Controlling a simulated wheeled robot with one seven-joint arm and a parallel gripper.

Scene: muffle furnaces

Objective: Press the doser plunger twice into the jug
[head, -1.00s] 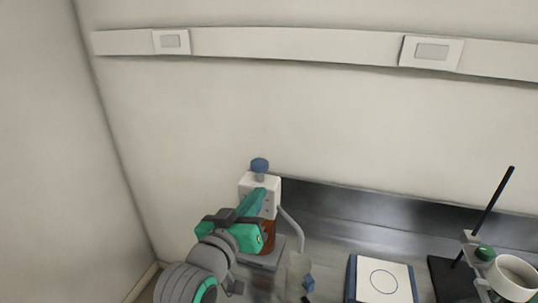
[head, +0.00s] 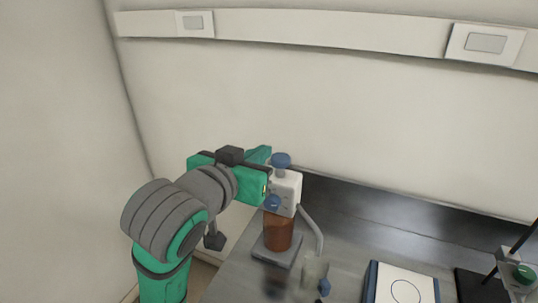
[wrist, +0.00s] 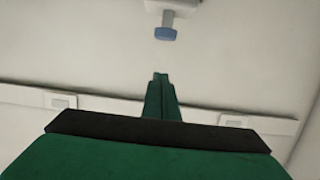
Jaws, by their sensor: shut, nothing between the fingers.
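The doser has a white head (head: 288,191) with a blue plunger cap (head: 281,160) on top, above an amber bottle (head: 278,233). A clear jug (head: 314,272) with a blue handle stands in front, below the doser's bent grey spout (head: 313,230). My gripper (head: 263,153) is shut and empty, its tip close to the left of the cap in the head view; contact cannot be told there. In the wrist view, the fingertips (wrist: 160,76) are apart from the blue cap (wrist: 165,33) in the picture, which appears upside down.
The doser stands on a grey base (head: 277,250) on the metal bench. A white plate device (head: 405,290) with a circle lies to the right, then a stand with a dark rod (head: 525,238). The wall with a socket rail (head: 330,32) is behind.

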